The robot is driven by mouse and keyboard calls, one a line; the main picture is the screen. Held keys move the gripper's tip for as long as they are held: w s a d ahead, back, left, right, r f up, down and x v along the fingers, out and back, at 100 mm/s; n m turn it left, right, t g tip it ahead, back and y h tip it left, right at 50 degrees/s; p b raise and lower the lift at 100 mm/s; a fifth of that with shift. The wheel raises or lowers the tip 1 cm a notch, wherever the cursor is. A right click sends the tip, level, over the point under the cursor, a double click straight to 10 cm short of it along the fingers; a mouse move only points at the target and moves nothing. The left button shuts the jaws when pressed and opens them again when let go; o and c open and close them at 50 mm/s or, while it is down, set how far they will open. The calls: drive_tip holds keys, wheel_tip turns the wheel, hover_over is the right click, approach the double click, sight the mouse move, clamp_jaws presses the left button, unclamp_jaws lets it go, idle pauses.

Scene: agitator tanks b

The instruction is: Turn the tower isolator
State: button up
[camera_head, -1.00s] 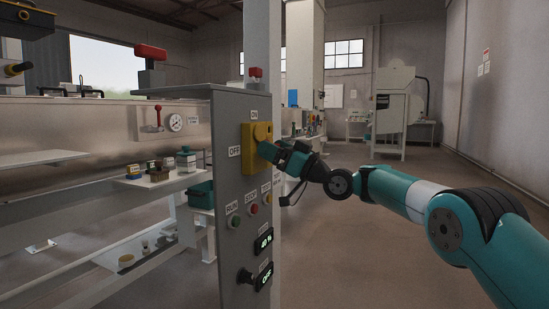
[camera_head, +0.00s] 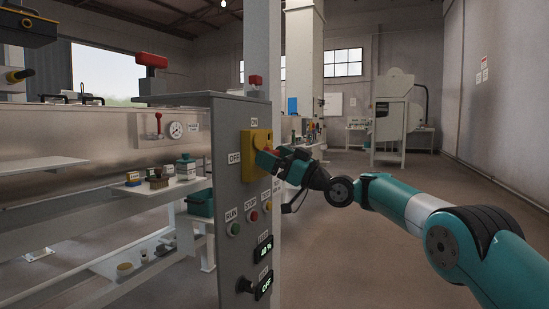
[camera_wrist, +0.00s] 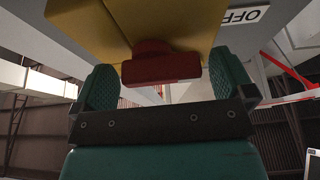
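The tower isolator (camera_head: 250,148) is a yellow box on the side of a grey control panel, with an ON label above it and an OFF label (camera_head: 234,158) at its left. Its red handle (camera_wrist: 160,66) sticks out from the yellow body (camera_wrist: 140,20) in the wrist view. My gripper (camera_head: 268,160) is at the isolator's front. In the head view the gripper partly hides the handle.
Below the isolator the grey panel (camera_head: 228,190) carries RUN and STOP buttons, a 40 % display (camera_head: 265,249) and a black OFF knob. A white post (camera_head: 263,45) rises behind it. Shelves with small items are at left. The floor at right is free.

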drive_tip(key=b+v, duration=0.9)
drive_tip(key=v, duration=0.8)
drive_tip(key=shift+f+b, duration=0.25)
drive_tip(key=shift+b, duration=0.15)
drive_tip(key=shift+r, duration=0.15)
